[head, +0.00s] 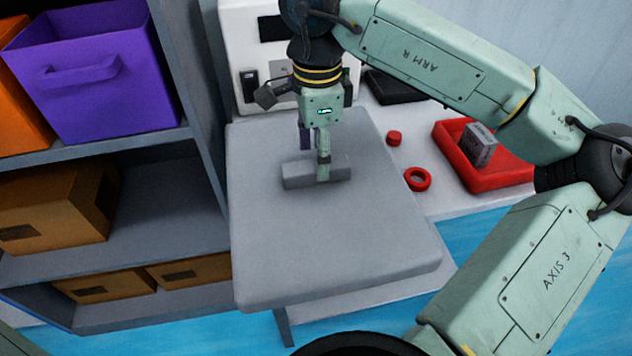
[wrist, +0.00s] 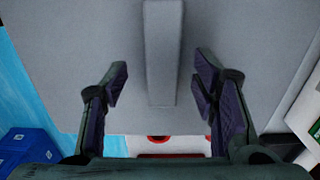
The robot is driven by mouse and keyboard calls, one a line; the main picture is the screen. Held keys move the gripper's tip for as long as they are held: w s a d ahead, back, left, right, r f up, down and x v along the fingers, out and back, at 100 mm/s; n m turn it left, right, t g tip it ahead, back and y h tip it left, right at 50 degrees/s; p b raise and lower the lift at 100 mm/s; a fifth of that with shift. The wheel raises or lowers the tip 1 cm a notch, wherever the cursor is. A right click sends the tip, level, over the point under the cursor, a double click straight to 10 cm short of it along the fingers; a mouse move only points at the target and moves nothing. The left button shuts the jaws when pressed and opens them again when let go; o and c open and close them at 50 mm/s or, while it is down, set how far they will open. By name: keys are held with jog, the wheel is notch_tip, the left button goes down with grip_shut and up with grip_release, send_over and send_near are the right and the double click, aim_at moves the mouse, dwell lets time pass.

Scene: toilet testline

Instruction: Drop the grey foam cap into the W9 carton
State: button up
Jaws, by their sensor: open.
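The grey foam cap (head: 340,245) is a wide, flat slab with a raised grey bar (head: 300,174) on top. It lies over the white table, its front part reaching past the table edge. My gripper (head: 316,172) is above the slab at the bar, pointing down. In the wrist view the bar (wrist: 163,50) lies between the open fingers of my gripper (wrist: 162,75), with a gap on each side. Brown cartons stand on the left shelf: a large one (head: 60,205) and two lower ones (head: 105,285), (head: 190,271). Their labels are unreadable, so I cannot tell which is W9.
A red tray (head: 505,178) holding a grey box (head: 480,146) is right of the slab. A red ring (head: 418,179) and red cap (head: 394,138) lie between. A purple bin (head: 90,75) is on the upper shelf. The shelf's side panel (head: 190,75) stands left of the slab.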

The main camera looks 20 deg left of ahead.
aim_at(316, 181)
jog(key=shift+w+a+f+p, duration=0.15)
jog(key=shift+f+p, duration=0.3)
jog(key=shift+f, duration=1.5)
jog(key=shift+c, duration=0.5)
grip_shut()
